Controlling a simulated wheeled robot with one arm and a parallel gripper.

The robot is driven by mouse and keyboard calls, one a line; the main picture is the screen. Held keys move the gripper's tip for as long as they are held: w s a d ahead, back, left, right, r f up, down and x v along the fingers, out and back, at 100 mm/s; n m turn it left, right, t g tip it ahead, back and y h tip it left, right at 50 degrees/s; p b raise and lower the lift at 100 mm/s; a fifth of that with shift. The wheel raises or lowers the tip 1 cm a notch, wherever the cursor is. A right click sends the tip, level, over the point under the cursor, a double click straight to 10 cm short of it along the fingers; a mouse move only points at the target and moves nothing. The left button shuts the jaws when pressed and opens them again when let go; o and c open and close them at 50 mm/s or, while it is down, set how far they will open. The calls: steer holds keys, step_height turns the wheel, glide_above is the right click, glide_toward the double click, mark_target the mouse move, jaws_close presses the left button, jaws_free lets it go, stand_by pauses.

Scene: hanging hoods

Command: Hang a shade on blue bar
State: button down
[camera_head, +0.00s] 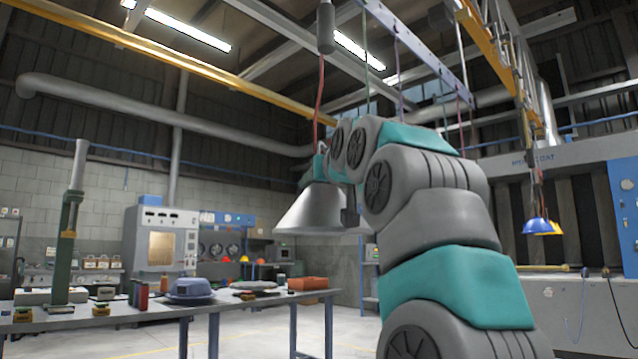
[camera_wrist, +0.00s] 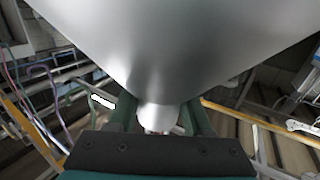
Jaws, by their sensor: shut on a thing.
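A grey metal cone-shaped shade (camera_head: 312,210) hangs wide side down at the end of my arm in the head view. My gripper (camera_head: 322,166) is shut on its narrow top, partly hidden by my wrist. In the wrist view the shade (camera_wrist: 165,50) fills the upper middle, and its neck sits between the two fingers of my gripper (camera_wrist: 160,118). A pale blue bar (camera_head: 415,46) runs overhead, above and to the right of the shade, with several thin coloured cords hanging from it. The shade is well below the bar.
A red cord (camera_head: 320,95) hangs from a dark cylinder (camera_head: 325,28) just above the shade; whether they touch is unclear. A yellow beam (camera_head: 490,45) carries hanging blue (camera_head: 536,226) and yellow shades at right. A cluttered workbench (camera_head: 130,314) stands at lower left.

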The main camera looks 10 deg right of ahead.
mark_target(333, 201)
steer(key=shift+f+b, duration=0.4)
steer(key=shift+f, duration=0.1)
steer(key=shift+c, duration=1.2)
jaws_free()
steer(key=shift+s, duration=0.15)
steer(key=shift+s+d+b, duration=0.15)
steer(key=shift+s+b, duration=0.1)
steer(key=shift+s, duration=1)
steer(key=shift+s+d+b, duration=0.2)
steer(key=shift+s, duration=1.05)
steer(key=shift+s+d+b, duration=0.15)
steer(key=shift+s+b, duration=0.1)
steer(key=shift+s, duration=1)
